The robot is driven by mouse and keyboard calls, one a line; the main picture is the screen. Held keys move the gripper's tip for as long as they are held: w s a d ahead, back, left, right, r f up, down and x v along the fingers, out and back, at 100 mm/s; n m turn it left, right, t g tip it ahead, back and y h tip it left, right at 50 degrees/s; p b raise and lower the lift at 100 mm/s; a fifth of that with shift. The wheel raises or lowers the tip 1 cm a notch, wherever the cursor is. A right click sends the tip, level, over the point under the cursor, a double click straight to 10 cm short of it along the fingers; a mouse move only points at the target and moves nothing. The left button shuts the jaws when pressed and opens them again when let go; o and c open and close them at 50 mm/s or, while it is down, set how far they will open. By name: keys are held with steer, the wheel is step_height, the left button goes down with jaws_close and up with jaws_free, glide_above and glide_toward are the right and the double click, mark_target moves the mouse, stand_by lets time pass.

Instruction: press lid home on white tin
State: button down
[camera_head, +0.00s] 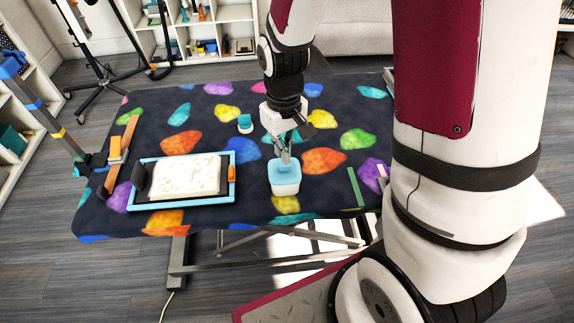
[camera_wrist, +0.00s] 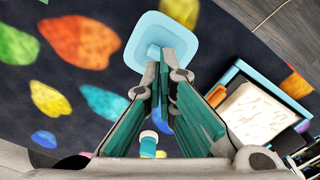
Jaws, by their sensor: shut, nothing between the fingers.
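The white tin (camera_head: 285,189) stands upright near the front edge of the patterned table. Its light blue lid (camera_head: 275,173) lies on top; I cannot tell whether it is fully seated. In the wrist view, the rounded square lid (camera_wrist: 143,28) shows from above with a small raised part near its middle, and the tin's body is hidden. My gripper (camera_head: 284,157) points down over the lid, shut and empty. In the wrist view, its fingertips (camera_wrist: 163,62) are together at the lid's middle, partly covering it. I cannot tell whether they touch it.
A blue-framed tray (camera_head: 140,207) with a white pad (camera_head: 190,177) lies left of the tin. A small teal-and-white jar (camera_head: 245,124) stands behind it. An orange bar (camera_head: 122,150) lies at the table's left. A green strip (camera_head: 355,187) lies to the right.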

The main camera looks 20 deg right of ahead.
steer(key=shift+r+p, duration=1.4)
steer(key=shift+r, duration=0.7)
steer(key=shift+r, duration=0.1)
step_height(320, 180, up, 7)
steer(key=t, duration=0.1)
glide_above(284, 164)
steer(key=s, duration=0.2)
steer(key=s+d+r+m+t, duration=0.1)
steer(key=s+r+m+t, duration=0.1)
steer(key=s+r, duration=1.2)
steer(key=s+t, duration=0.1)
steer(key=s, duration=0.2)
steer(key=shift+r+m+p, duration=0.15)
steer(key=shift+m+p, duration=0.15)
